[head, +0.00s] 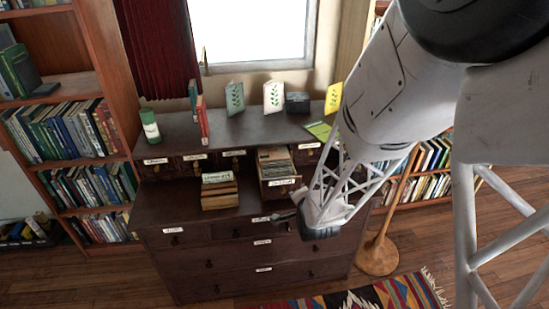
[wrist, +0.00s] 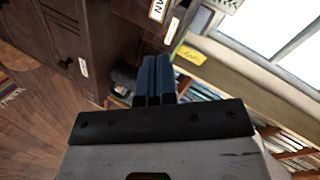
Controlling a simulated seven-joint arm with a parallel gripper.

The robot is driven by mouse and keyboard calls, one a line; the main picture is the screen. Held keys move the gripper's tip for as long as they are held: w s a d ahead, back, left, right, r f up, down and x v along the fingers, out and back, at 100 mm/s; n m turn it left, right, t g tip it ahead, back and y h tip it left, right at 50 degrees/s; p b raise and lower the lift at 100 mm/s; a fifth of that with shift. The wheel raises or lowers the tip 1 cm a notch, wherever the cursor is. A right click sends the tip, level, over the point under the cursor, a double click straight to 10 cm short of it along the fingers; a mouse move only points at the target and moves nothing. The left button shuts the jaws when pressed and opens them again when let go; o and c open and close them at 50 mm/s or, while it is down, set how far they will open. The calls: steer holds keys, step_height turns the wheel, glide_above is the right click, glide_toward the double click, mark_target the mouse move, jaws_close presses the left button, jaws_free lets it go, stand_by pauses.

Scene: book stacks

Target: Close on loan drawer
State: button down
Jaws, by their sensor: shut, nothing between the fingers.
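In the head view, a small drawer (head: 280,183) in the upper row of the dark wooden cabinet (head: 170,215) is pulled out. It is filled with upright cards and has a white label on its front. The label is too small to read, so I cannot confirm it says on loan. My gripper (head: 280,217) is in front of and below this drawer, apart from it as far as I can tell. In the wrist view, the blue fingers of my gripper (wrist: 157,78) are together with nothing between them. Labelled wooden fronts are beside them.
A wooden box of cards (head: 219,192) stands on the cabinet's ledge, left of the open drawer. A green-and-white canister (head: 150,126), red book (head: 202,120) and several leaf-print cards (head: 235,98) stand on top. A round wooden stand base (head: 377,257) is on the floor at right.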

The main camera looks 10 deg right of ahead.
mark_target(281, 158)
steer(key=s+f+m+t, duration=0.3)
steer(key=f+m+t, duration=0.1)
steer(key=f, duration=0.6)
steer(key=shift+f+m+t, duration=0.3)
steer(key=shift+f+m, duration=0.05)
steer(key=shift+m, duration=0.35)
steer(key=shift+w, duration=7)
steer(key=shift+w, duration=0.1)
steer(key=w, duration=2)
steer(key=shift+w+r, duration=0.2)
steer(key=shift+w, duration=0.35)
